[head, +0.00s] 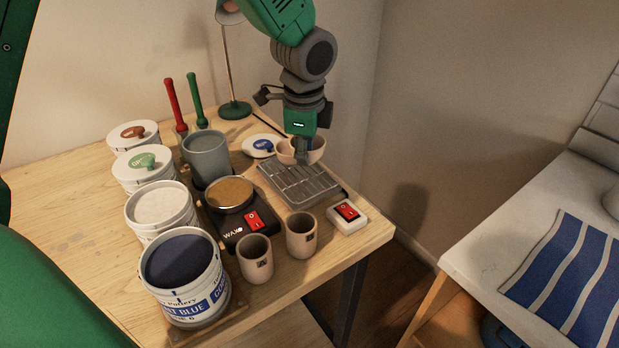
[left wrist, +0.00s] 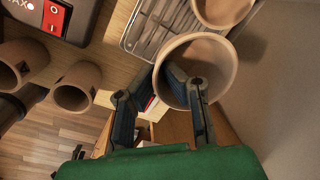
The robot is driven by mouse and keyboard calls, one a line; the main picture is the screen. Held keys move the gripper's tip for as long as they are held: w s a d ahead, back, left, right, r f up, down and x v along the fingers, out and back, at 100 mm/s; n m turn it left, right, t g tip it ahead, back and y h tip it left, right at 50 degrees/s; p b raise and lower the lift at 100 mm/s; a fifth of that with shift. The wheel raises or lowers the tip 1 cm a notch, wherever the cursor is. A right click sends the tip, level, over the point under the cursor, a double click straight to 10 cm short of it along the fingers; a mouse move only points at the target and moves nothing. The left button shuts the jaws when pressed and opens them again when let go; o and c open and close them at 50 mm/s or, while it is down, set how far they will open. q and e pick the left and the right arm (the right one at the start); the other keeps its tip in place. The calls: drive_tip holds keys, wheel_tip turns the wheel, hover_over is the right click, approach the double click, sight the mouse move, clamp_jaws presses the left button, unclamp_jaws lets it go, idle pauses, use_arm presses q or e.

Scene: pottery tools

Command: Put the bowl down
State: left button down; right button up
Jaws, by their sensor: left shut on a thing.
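A pinkish-beige bowl (head: 317,150) is at the back right of the wooden table, beyond the metal tray. In the left wrist view the bowl (left wrist: 213,62) shows its open, empty inside. My left gripper (head: 302,157) points down and is shut on the bowl's near rim. In the left wrist view the gripper (left wrist: 161,84) has one fingertip inside the bowl and the other outside. A second, similar bowl (head: 286,152) is just left of it. I cannot tell whether the held bowl touches the table. My right gripper is not in view.
The metal tray (head: 300,183) lies close in front of the bowls. The table's right edge and the wall are close to the bowl.

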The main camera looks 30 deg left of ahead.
sight(303, 189)
use_arm(q)
drive_tip(key=f, duration=0.2)
drive_tip(key=shift+d+f, duration=0.3)
drive_tip(key=f, duration=0.3)
drive_tip(key=shift+a+f, duration=0.15)
drive_tip(key=shift+a, duration=0.4)
drive_tip(key=c, duration=1.8)
unclamp_jaws()
drive_tip(key=shift+o, duration=0.5)
drive_tip(key=shift+d, duration=0.4)
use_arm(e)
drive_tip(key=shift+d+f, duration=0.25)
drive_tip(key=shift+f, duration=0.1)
use_arm(q)
drive_tip(key=shift+r, duration=0.3)
wheel_tip(303, 189, up, 11)
drive_tip(key=s, duration=0.1)
drive_tip(key=shift+s+d+r+p, duration=0.2)
drive_tip(key=shift+d+p, duration=0.2)
drive_tip(key=shift+d, duration=0.05)
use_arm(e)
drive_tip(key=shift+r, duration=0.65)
